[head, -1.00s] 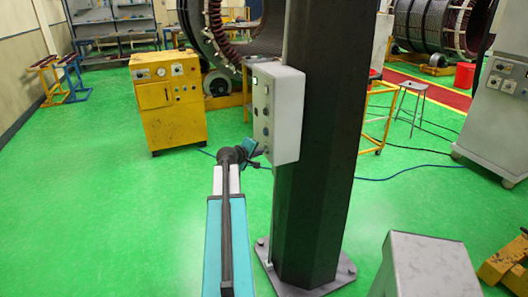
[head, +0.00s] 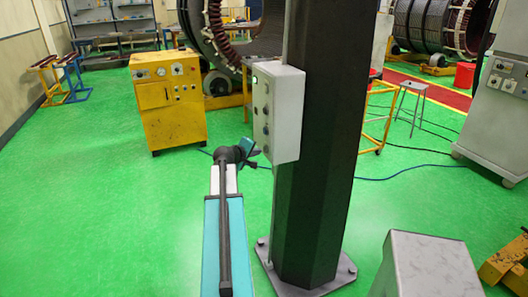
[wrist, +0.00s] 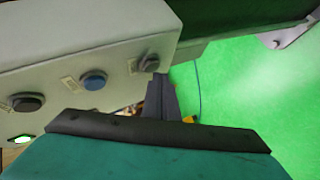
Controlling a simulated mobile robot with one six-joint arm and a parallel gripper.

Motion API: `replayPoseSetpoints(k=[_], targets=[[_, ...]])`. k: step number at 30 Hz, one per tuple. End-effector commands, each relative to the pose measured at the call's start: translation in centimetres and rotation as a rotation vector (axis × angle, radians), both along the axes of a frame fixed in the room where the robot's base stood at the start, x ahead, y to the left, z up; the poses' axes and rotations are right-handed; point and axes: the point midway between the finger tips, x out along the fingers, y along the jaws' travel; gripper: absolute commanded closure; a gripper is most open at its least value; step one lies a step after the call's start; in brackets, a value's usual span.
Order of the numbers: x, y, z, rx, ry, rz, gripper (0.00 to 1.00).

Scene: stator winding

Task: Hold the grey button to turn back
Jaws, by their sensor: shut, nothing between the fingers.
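A light grey control box (head: 288,112) is fixed to a dark column. In the wrist view its face (wrist: 100,40) carries a row of controls: a green lit lamp (wrist: 22,139), a dark button (wrist: 27,102), a blue button (wrist: 94,79) and a grey button (wrist: 148,63) at the end of the row. My gripper (wrist: 161,80) is shut and empty, with its dark fingertips right beside the grey button. I cannot tell whether they touch it. In the head view my gripper (head: 256,153) is at the lower left edge of the box.
The dark column (head: 320,200) stands behind and right of the box on a bolted base plate. A yellow cabinet (head: 168,98) stands behind on the left, and a large stator (head: 228,35) behind the box. Green floor at left is free. A blue cable lies on the floor.

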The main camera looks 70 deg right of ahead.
Motion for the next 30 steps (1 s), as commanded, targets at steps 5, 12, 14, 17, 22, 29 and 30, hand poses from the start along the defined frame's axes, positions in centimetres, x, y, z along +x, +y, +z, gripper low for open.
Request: replayPoseSetpoints(k=[5,12,14,17,22,29,30], targets=[[0.4,0.3,0.0,0.0,0.0,0.0,1.0],[0.4,0.4,0.0,0.0,0.0,0.0,1.0],[0.4,0.4,0.0,0.0,0.0,0.0,1.0],[0.5,0.4,0.0,0.0,0.0,0.0,1.0],[1.2,0.9,-0.1,0.0,0.0,0.001,1.0],[2.3,1.9,-0.1,0.0,0.001,0.001,1.0],[2.5,2.1,-0.1,0.0,0.001,0.001,1.0]])
